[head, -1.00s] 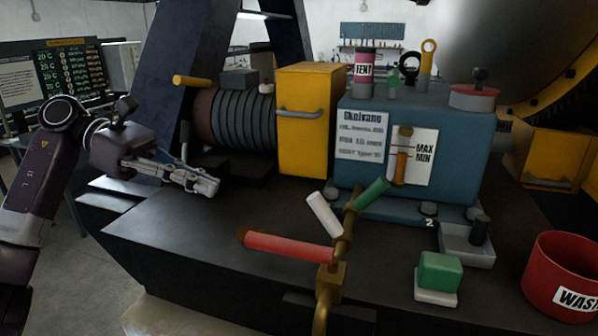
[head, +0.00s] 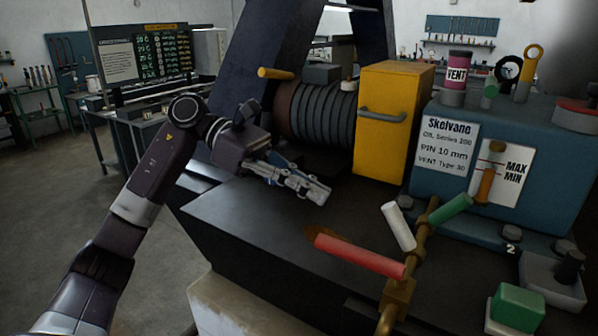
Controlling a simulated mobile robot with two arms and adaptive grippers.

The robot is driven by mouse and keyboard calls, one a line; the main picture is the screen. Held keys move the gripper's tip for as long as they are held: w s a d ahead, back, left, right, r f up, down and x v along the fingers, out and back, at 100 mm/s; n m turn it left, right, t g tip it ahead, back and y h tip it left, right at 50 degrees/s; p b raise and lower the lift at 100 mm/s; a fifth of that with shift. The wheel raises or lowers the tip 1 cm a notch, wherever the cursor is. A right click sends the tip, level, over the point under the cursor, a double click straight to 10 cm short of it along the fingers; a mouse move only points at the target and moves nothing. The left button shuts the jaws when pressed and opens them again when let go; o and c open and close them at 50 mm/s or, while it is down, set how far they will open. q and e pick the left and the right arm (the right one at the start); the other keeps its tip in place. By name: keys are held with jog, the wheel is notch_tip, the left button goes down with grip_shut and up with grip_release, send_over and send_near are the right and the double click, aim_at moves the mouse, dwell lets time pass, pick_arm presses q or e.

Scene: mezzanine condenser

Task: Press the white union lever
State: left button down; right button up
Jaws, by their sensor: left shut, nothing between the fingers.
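The white union lever (head: 398,226) sticks up and to the left from a brass pipe fitting (head: 400,287) on the dark bench, in the right half of the head view. A green lever (head: 450,209) is just right of it and a red lever (head: 358,255) is below and left. My left gripper (head: 322,193) is shut and empty. It is over the bench, left of the white lever and apart from it, with its fingers pointing right. My right gripper is not in view.
A yellow cabinet (head: 392,122) and a ribbed dark cylinder (head: 318,112) stand behind my gripper. The blue pump housing (head: 428,178) stands behind the levers. A green block (head: 518,306) is at the lower right. The bench top (head: 265,222) left of the levers is clear.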

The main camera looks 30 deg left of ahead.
aim_at(399, 227)
pick_arm(q)
jog(key=w+d+p, duration=0.1)
jog(key=d+p, duration=0.2)
jog(key=d, duration=0.4)
jog(key=shift+d+p, duration=0.3)
jog(key=shift+p, duration=0.1)
jog(key=shift+r, duration=0.15)
jog(key=shift+d+r, duration=0.2)
jog(key=shift+d, duration=0.05)
jog(key=shift+d+r, duration=0.1)
